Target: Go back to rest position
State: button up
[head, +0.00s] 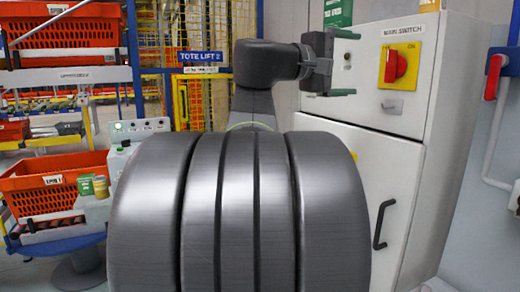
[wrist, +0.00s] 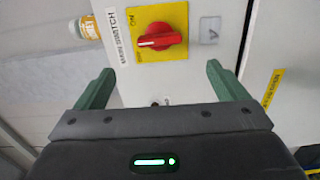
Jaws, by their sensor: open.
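My gripper (head: 345,63) is raised at the upper middle of the head view, in front of the white cabinet. Its two green fingers are apart with nothing between them, as the wrist view (wrist: 165,88) also shows. Beyond the fingers is the red main switch knob (head: 396,66) on a yellow plate, which also shows in the wrist view (wrist: 162,41). The fingers do not appear to touch the knob. My large grey arm links fill the lower middle of the head view and hide part of the cabinet.
The white cabinet (head: 430,110) stands close on the right, with a black handle (head: 383,222) on its door. A red lever (head: 493,77) is on the right wall. At left are orange totes (head: 55,182) on racks. A yellow gate (head: 200,105) stands behind my arm.

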aim_at(387, 66)
jog(key=x, duration=1.1)
jog(key=shift+d+r, duration=0.1)
